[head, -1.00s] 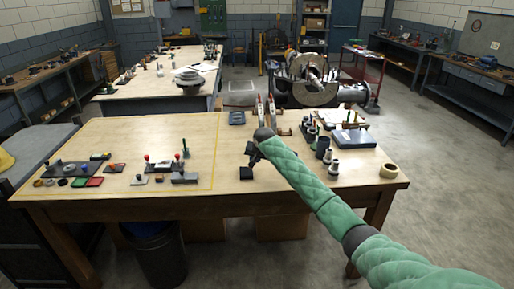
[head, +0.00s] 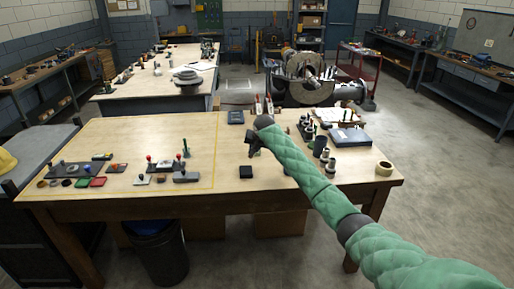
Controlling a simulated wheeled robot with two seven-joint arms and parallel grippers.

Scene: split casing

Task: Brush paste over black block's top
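The black block (head: 246,172) sits on the wooden bench top, near the front edge and right of the yellow outline. My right gripper (head: 251,153) is above and a little behind the block in the picture, apart from it. The gripper is small and dark, so I cannot tell whether it is open or shut, or whether it holds a brush. No paste can be made out on the block's top. My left gripper is out of view.
The bench (head: 120,136) holds several small tools and pads at left. A tape roll (head: 384,168), dark cups (head: 320,146) and a blue case (head: 350,137) stand at right. Bare wood surrounds the block.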

